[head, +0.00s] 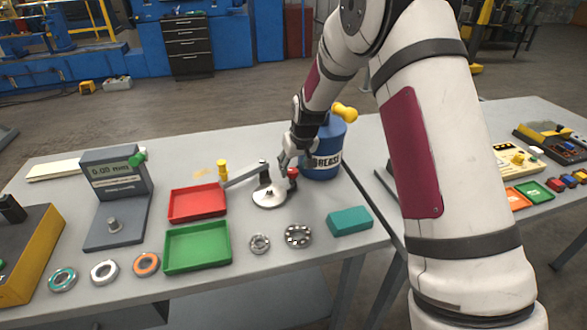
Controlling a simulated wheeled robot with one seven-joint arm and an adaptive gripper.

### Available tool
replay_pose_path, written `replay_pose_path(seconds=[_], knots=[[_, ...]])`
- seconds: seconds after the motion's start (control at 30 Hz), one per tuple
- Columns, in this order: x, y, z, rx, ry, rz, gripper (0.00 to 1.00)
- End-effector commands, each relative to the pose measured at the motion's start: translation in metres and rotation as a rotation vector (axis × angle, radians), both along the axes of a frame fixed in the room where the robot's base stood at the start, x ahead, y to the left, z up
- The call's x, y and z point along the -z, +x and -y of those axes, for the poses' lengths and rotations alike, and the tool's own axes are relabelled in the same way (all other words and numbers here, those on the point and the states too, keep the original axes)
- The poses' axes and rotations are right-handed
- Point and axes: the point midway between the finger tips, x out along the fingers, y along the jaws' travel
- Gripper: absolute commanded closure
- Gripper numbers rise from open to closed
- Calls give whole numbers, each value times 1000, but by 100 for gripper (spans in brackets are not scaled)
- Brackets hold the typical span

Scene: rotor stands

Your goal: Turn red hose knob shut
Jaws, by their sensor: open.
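A small red knob (293,172) shows just under my gripper, beside the blue grease container. I take it for the red hose knob; its turn position is too small to read. My gripper (290,162) is open and points down over the table, very close to the red knob. I cannot tell whether the fingers are around the knob or touching it. My wrist and fingers hide part of the space behind the knob. The round metal base (268,198) with a lever arm stands just left of and below the gripper.
The blue grease container (325,165) with a yellow top piece stands right behind the gripper. Red (196,203) and green (197,248) trays lie to the left. A teal block (349,220) and bearing rings (298,236) lie in front. A grey gauge stand (116,190) is further left.

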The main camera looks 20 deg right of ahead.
Motion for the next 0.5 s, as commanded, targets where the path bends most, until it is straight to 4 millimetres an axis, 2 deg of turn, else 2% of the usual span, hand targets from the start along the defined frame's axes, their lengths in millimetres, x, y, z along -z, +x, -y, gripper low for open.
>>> replay_pose_path(seconds=[0.2, 0.5], knots=[[18, 8, -1, 0, 0, 0, 51], [21, 9, -1, 0, 0, 0, 51]])
